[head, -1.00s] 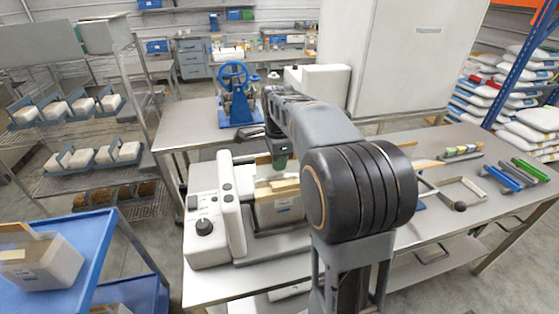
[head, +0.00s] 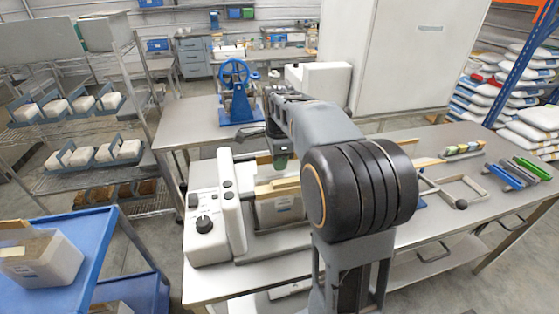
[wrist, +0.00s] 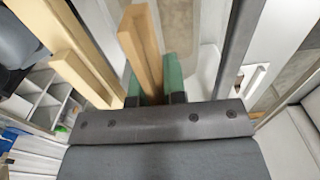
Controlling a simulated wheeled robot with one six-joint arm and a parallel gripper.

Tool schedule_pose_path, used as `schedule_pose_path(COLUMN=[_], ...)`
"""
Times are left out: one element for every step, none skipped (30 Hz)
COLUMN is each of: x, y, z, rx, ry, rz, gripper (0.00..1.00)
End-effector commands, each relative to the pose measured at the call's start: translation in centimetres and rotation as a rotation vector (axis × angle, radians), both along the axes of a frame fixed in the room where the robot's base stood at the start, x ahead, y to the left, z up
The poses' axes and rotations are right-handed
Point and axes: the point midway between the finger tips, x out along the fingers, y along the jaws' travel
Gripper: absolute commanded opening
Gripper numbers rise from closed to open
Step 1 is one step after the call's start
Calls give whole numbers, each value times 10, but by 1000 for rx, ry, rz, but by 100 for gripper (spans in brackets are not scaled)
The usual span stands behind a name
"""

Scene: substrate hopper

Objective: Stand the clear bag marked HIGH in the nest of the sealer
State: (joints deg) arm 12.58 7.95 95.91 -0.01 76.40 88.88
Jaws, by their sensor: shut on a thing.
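The sealer is a white machine (head: 207,228) with a black knob and an upright white bar, on the steel bench in the head view. A pale bag (head: 283,211) with a small label and a tan top strip is upright at the sealer, just right of the white bar. Its marking is too small to read. My gripper (head: 281,161) is directly above it. In the wrist view my gripper (wrist: 153,92) has its green fingertips shut on a tan strip (wrist: 141,45), seemingly the bag's top. A second tan bar (wrist: 68,52) lies to the left. The nest and the bag's bottom are hidden.
A similar bag (head: 42,258) stands on the blue cart (head: 97,245) at left. A blue handwheel press (head: 237,95) stands behind the sealer. A metal frame (head: 455,190) and green and blue-handled tools (head: 510,175) lie on the bench's right. Rack shelves hold several pale blocks (head: 55,108).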

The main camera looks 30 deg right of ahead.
Motion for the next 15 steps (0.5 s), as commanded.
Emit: schedule_pose_path(x=[0,0,0,0,0,0,0,0,0,0,0,0,0,0,0], y=[0,0,0,0,0,0,0,0,0,0,0,0,0,0,0], z=[1,0,0,0,0,0,0,0,0,0,0,0,0,0,-1], rx=[-1,-1,-1,-1,-1,-1,-1,-1,-1,-1,-1,-1,-1,-1,-1], ry=[-5,-5,-5,-5,-5,-5,-5,-5,-5,-5,-5,-4,-4,-3,-3], rz=[0,0,0,0,0,0,0,0,0,0,0,0,0,0,0], gripper=[0,0,0,0,0,0,0,0,16,19,21,25,28,31,35])
